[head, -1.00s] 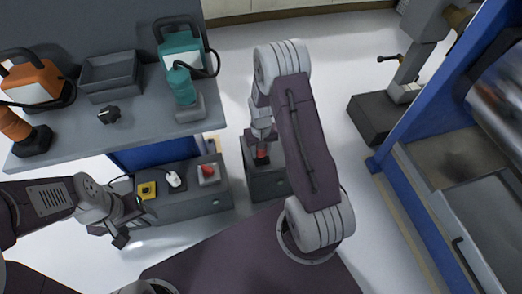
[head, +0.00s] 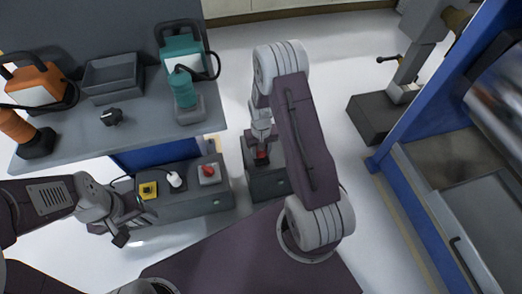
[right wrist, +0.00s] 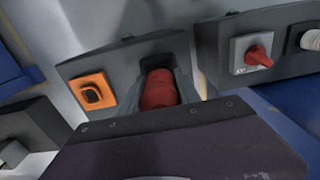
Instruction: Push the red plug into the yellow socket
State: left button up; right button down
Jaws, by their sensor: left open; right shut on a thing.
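The yellow socket (head: 148,190) is on top of the left grey floor box, at its left end. My right gripper (head: 261,142) is shut on the red plug (head: 262,156), over the right grey box (head: 268,183). In the right wrist view the red plug (right wrist: 160,88) sits between the fingers in the middle. Its far end is hidden, so I cannot tell whether it touches the box. My left gripper (head: 132,226) is open and empty, just in front of and left of the yellow socket. The yellow socket does not show in the right wrist view.
The left box also bears a white plug (head: 174,180) and a red switch (head: 208,171). An orange socket (right wrist: 92,91) is on the box beside the held plug. A workbench (head: 140,130) with devices stands behind the left box. A blue-framed machine (head: 410,190) stands right.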

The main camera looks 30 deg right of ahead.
jog(key=shift+f+b, duration=0.4)
jog(key=shift+f, duration=0.25)
jog(key=c, duration=0.8)
grip_release()
jog(key=shift+o, duration=0.2)
jog(key=shift+r, duration=0.15)
notch_tip(320, 180, up, 9)
jog(key=p, duration=0.5)
